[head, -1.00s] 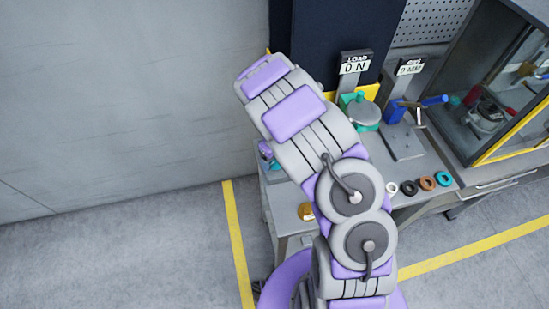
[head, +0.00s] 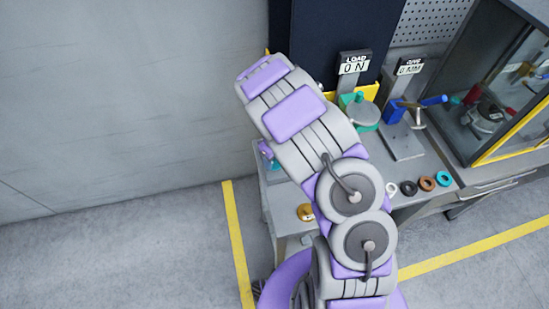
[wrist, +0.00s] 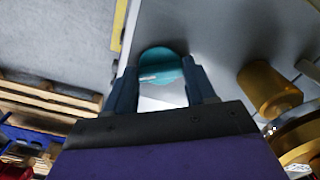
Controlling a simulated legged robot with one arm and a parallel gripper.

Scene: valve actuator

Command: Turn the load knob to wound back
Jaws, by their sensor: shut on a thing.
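In the wrist view, my gripper (wrist: 162,82) has its two dark blue fingers on either side of a teal rounded piece (wrist: 162,62), which looks like the load knob. The fingers are shut on it. No marking on it can be read. In the head view, only a small part of my gripper (head: 267,152) shows left of my arm, with a bit of teal by it at the bench's left end. My arm hides most of that spot. The LOAD display (head: 354,65) at the back of the bench reads 0 N.
A brass cylinder (wrist: 270,88) stands right of my gripper in the wrist view. On the bench are a green-based device (head: 362,112), a blue-handled tool (head: 394,111) and several rings (head: 409,187). A glass-fronted cabinet (head: 500,95) stands at right. Floor at left is clear.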

